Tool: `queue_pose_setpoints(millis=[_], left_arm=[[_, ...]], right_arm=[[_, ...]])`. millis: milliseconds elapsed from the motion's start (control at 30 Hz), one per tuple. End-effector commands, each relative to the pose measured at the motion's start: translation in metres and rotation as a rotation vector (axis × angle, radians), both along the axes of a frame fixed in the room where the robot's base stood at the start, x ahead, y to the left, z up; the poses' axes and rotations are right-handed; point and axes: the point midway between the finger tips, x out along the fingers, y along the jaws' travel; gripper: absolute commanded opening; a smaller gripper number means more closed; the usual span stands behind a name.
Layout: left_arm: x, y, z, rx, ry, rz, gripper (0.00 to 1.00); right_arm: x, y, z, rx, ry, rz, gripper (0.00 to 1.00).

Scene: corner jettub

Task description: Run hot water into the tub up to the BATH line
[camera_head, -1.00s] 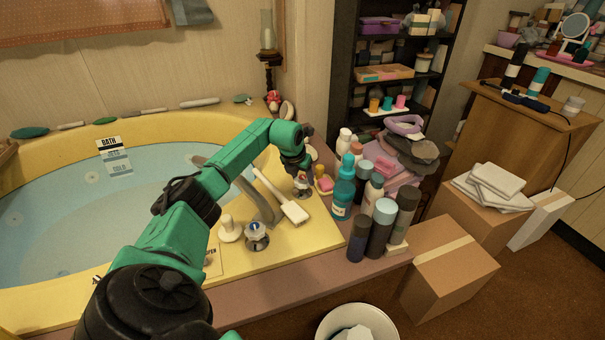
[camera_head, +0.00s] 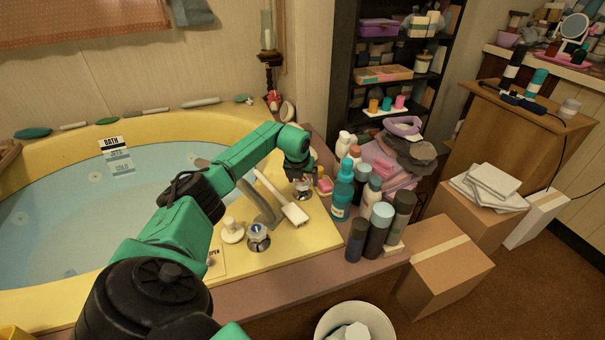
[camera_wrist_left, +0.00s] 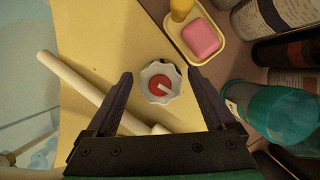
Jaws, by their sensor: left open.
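The tub (camera_head: 60,130) is yellow and holds pale blue water (camera_head: 70,215). On its far wall is a level label (camera_head: 117,156); its white BATH strip (camera_head: 110,143) stands clear, and the lower strips look tinted blue. The red-centred hot tap knob (camera_head: 303,192) stands on the tub's deck, and it shows in the wrist view (camera_wrist_left: 161,83). My left gripper (camera_head: 302,174) is right above it. In the wrist view its open fingers (camera_wrist_left: 160,76) lie on either side of the knob with gaps. The blue-centred tap (camera_head: 258,236) is nearer. My right gripper is out of view.
A white-handled brush (camera_head: 285,200) lies beside the hot knob and the grey spout (camera_head: 262,205). A soap dish (camera_wrist_left: 200,38) and a teal bottle (camera_head: 342,192) crowd the right side. A white knob (camera_head: 232,231) stands beside the blue tap. Cardboard boxes (camera_head: 445,265) are on the floor.

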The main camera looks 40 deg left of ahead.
Motion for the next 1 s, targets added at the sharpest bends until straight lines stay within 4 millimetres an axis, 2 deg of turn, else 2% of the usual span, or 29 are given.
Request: queue_pose_setpoints(millis=[100, 167, 267, 400, 500, 633, 767, 1000], left_arm=[[-0.002, 0.000, 0.006, 0.001, 0.000, 0.000, 0.88], [-0.004, -0.001, 0.013, 0.002, 0.000, 0.000, 0.88], [-0.011, -0.005, 0.034, 0.004, 0.001, -0.002, 0.88], [-0.024, -0.011, 0.070, 0.005, -0.002, -0.002, 0.88], [-0.034, -0.017, 0.096, 0.005, -0.001, -0.001, 0.88], [-0.044, -0.023, 0.122, 0.002, 0.000, 0.000, 0.88], [-0.049, -0.026, 0.134, 0.001, 0.000, 0.000, 0.88], [-0.049, -0.027, 0.135, 0.000, 0.000, 0.001, 0.88]], right_arm=[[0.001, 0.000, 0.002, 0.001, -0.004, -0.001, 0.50], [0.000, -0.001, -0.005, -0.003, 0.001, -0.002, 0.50], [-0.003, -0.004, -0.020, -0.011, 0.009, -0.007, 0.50], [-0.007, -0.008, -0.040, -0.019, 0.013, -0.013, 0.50], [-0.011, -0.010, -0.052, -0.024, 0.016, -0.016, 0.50], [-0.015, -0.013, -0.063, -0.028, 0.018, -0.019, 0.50], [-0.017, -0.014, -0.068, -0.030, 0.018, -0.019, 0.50], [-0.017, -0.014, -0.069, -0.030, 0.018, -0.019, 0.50]])
